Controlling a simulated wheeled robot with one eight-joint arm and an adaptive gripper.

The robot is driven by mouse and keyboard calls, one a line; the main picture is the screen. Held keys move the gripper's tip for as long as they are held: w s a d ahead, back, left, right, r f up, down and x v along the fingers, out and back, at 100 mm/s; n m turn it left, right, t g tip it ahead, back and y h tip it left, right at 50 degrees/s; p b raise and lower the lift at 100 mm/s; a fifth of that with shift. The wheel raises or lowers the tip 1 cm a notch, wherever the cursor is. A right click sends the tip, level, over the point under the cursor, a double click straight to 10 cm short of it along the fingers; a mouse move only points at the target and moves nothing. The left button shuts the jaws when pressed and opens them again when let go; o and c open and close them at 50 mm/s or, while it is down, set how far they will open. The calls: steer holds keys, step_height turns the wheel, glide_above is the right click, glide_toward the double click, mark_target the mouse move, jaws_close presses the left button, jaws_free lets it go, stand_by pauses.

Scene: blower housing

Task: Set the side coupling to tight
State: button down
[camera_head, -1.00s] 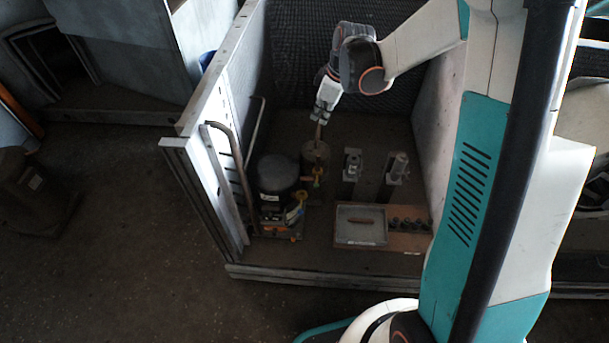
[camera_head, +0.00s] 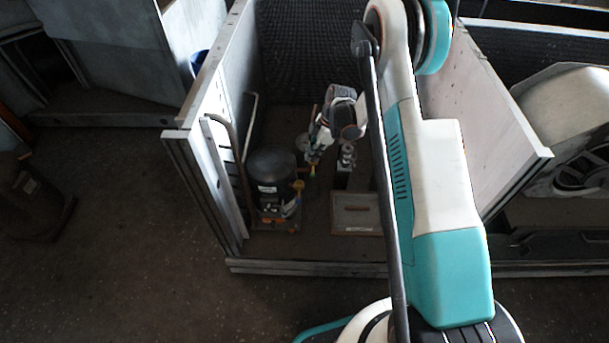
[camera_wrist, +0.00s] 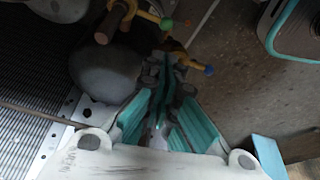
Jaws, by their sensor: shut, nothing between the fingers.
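A dark domed compressor (camera_head: 272,167) stands near the left wall; its dark dome also shows in the wrist view (camera_wrist: 105,72). Around it in the wrist view are a copper-coloured pipe end (camera_wrist: 112,22), a yellow handle with a green tip (camera_wrist: 166,23) and a yellow handle with a blue tip (camera_wrist: 209,70). I cannot tell which fitting is the side coupling. My gripper (camera_head: 313,157) is shut and empty, just right of the compressor. In the wrist view its teal-padded fingers (camera_wrist: 162,70) close beside the blue-tipped handle; contact is unclear.
A bent pipe (camera_head: 238,165) runs along the left wall panel (camera_head: 205,150). A metal post fitting (camera_head: 346,157) stands right of my gripper. My arm covers the area right of the tray.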

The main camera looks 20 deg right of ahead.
mark_target(313, 171)
steer(key=shift+f, duration=0.3)
steer(key=b+x, duration=0.4)
steer(key=x, duration=0.6)
steer(key=shift+s+d, duration=0.35)
steer(key=shift+d, duration=0.1)
steer(key=shift+r, duration=0.1)
